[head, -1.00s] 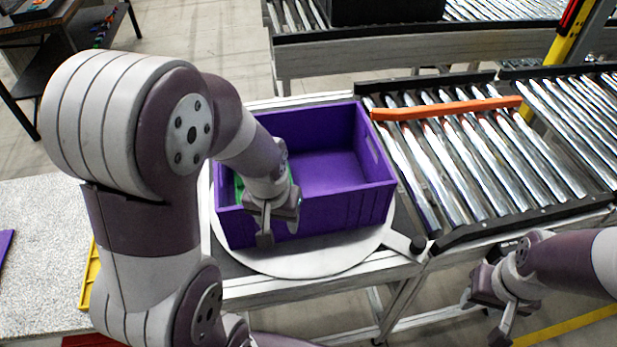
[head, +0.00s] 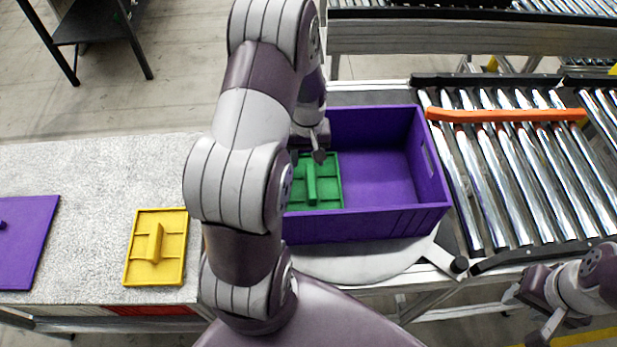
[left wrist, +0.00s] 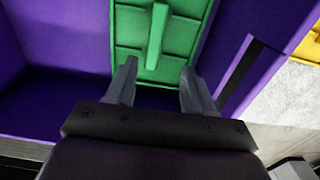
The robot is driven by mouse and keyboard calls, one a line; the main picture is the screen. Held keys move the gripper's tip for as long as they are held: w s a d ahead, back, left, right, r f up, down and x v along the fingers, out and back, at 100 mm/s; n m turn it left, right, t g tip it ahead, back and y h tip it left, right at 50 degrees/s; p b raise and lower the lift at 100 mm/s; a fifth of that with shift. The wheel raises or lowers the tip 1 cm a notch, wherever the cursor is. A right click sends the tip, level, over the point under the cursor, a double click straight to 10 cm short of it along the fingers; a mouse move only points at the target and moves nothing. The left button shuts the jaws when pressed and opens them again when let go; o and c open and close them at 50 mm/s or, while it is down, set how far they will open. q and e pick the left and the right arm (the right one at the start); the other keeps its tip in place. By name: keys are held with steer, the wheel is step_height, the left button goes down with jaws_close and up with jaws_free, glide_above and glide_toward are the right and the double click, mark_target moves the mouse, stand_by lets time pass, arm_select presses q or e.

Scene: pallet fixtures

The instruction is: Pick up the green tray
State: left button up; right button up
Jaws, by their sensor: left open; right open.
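The green tray (head: 322,183) lies inside the purple crate (head: 375,224), in its left part, with an upright handle bar across its middle. My left arm hides the tray's left side in the head view. My left gripper (head: 308,157) is open and empty at the tray's far edge. In the left wrist view, the open fingers (left wrist: 157,88) point toward the green tray (left wrist: 185,38) and its handle (left wrist: 157,35), with the handle ahead of the gap between them. My right gripper (head: 530,318) is open and empty at the lower right, away from the crate.
A yellow tray (head: 170,262) and a purple panel (head: 25,235) lie on the speckled table (head: 90,175) at left. The crate stands on a round grey plate (head: 355,265). A roller conveyor (head: 500,165) with an orange bar (head: 505,115) lies right of the crate.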

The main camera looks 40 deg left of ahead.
mark_target(311, 181)
arm_select(q)
steer(key=f, duration=0.1)
steer(key=d+f, duration=0.1)
steer(key=f+p, duration=0.1)
steer(key=shift+s+d+f, duration=0.25)
steer(key=shift+d, duration=0.1)
steer(key=f, duration=0.1)
steer(key=f+p, duration=0.1)
steer(key=f, duration=0.1)
steer(key=a+f+p, duration=0.1)
steer(key=f, duration=0.1)
steer(key=shift+w+f, duration=0.2)
steer(key=shift+w, duration=0.2)
steer(key=shift+s+d+f, duration=0.1)
steer(key=shift+d, duration=0.2)
steer(key=shift+c, duration=1.2)
steer(key=c, duration=0.5)
jaws_close()
arm_select(e)
steer(key=r, duration=0.1)
steer(key=d+r, duration=0.1)
steer(key=r, duration=0.1)
steer(key=shift+s+d+r, duration=0.1)
steer(key=shift+s+r, duration=0.05)
